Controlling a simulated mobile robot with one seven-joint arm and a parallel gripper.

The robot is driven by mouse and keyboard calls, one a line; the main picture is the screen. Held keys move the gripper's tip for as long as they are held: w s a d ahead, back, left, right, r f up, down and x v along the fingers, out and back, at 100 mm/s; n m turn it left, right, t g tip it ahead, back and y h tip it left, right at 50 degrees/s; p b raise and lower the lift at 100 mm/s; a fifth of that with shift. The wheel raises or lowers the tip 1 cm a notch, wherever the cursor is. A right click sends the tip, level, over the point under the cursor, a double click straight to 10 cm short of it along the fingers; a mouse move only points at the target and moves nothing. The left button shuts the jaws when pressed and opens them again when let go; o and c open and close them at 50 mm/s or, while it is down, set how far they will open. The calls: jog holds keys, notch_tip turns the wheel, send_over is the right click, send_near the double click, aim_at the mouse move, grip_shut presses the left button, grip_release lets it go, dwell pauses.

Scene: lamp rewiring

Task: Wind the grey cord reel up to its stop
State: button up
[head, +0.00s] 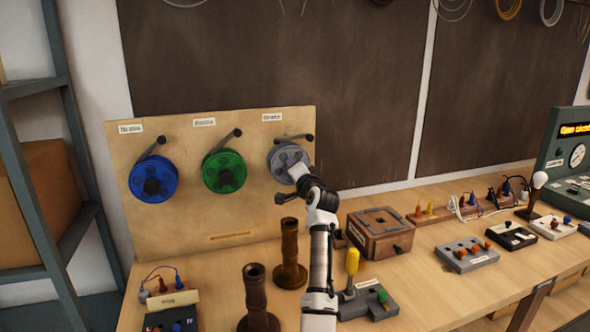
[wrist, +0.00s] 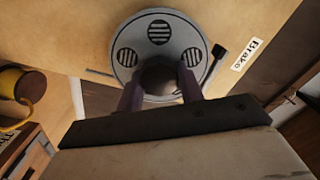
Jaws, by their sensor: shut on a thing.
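The grey cord reel (head: 284,155) is the right-hand reel on the upright wooden board (head: 190,120). In the wrist view the reel's grey face (wrist: 158,33) with round slotted vents fills the top middle. My gripper (head: 298,170) is at the front of this reel. In the wrist view its two fingers stand on either side of the dark round centre knob (wrist: 158,74), shut on it. My gripper and wrist hide the lower right of the reel in the head view. A dark brake lever (head: 308,137) sits above the reel, pointing right; it also shows in the wrist view (wrist: 217,53).
A blue reel (head: 153,170) and a green reel (head: 224,163) hang left on the same board, with levers angled up. Brown turned posts (head: 289,245), a wooden box (head: 380,232) and a yellow-handled switch (head: 352,262) stand close around my arm.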

jog(key=m, duration=0.5)
jog(key=shift+m, duration=0.3)
jog(key=m, duration=0.5)
jog(key=shift+f, duration=0.15)
jog(key=m, duration=0.6)
jog(key=shift+m, duration=0.4)
jog(key=shift+f+m, duration=0.15)
jog(key=shift+m, duration=1.85)
jog(key=o, duration=1)
